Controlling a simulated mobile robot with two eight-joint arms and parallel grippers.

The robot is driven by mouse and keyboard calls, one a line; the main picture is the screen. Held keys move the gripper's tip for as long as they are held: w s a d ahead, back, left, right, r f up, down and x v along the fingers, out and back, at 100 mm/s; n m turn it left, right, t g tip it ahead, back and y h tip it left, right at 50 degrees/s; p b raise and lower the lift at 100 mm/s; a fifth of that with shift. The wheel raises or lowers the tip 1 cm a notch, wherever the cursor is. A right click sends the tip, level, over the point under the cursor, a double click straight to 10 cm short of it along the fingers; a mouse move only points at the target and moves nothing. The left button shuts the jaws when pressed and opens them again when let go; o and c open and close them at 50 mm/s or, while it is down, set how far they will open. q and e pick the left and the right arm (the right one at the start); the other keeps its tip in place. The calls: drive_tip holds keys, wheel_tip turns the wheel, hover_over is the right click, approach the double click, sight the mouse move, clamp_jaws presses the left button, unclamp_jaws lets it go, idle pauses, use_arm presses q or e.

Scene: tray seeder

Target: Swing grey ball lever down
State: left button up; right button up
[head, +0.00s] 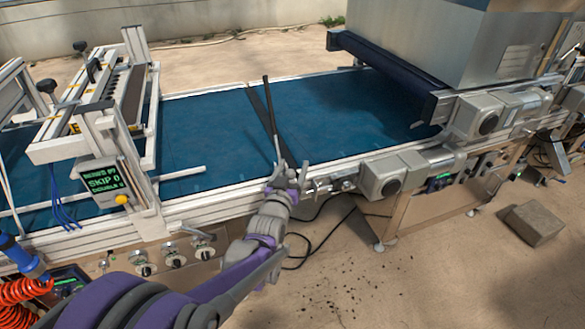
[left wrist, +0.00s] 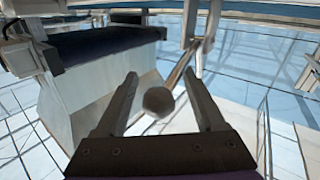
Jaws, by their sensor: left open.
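My left gripper (head: 293,172) is at the near rail of the blue conveyor belt, at the middle of the head view. In the left wrist view the left gripper (left wrist: 160,78) is open, with its two fingers spread. A grey ball (left wrist: 158,101) shows between the fingers, with a gap on both sides. A metal rod (left wrist: 180,65) runs from the ball up and to the right toward a bracket. I cannot tell whether the ball lies deep between the fingers or beyond them. In the head view I cannot make out the ball. My right gripper is not in view.
The blue belt (head: 210,125) has dark bars (head: 262,110) across it beside my gripper. A grey motor box (head: 383,175) stands right of it on the rail. A seeder frame with a display (head: 103,180) is at left. A block (head: 534,223) lies on the floor.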

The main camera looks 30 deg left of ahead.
use_arm(q)
clamp_jaws()
drive_tip(key=shift+d+f, duration=0.1)
drive_tip(key=shift+d, duration=0.05)
idle(1.2)
